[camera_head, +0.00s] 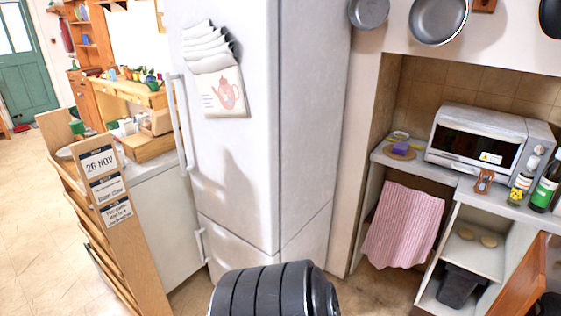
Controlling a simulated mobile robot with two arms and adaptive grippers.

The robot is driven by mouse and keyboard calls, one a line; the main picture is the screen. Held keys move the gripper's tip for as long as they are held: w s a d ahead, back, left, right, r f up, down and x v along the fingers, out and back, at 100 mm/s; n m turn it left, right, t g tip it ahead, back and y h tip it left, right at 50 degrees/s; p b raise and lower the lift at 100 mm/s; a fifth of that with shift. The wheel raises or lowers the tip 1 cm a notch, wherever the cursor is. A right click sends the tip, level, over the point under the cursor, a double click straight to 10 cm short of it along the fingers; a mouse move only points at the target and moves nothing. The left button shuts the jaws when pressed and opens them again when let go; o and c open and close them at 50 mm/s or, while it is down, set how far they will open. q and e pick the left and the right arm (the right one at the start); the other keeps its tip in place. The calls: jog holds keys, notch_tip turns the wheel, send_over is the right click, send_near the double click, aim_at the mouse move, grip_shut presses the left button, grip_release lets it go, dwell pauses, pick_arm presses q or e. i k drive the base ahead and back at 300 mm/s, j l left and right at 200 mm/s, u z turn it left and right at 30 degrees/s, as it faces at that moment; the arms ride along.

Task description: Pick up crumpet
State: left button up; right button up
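Two small round beige pieces that look like crumpets lie side by side on a white shelf under the counter at the right. One crumpet (466,234) is on the left and the other crumpet (489,240) is just right of it. They are small in the picture, so their surface detail cannot be told. Neither of my grippers shows. A dark ribbed part of my own body is at the bottom middle, well left of the shelf.
A white fridge (235,150) stands in the middle. A toaster oven (480,140) and bottles stand on the counter. A pink towel (403,226) hangs left of the shelf (475,258). A dark bin (461,285) sits below, and an open wooden door (525,280) is at right.

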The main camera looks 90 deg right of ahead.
aim_at(468, 234)
jog(key=l+z, duration=0.1)
jog(key=z, duration=4.1)
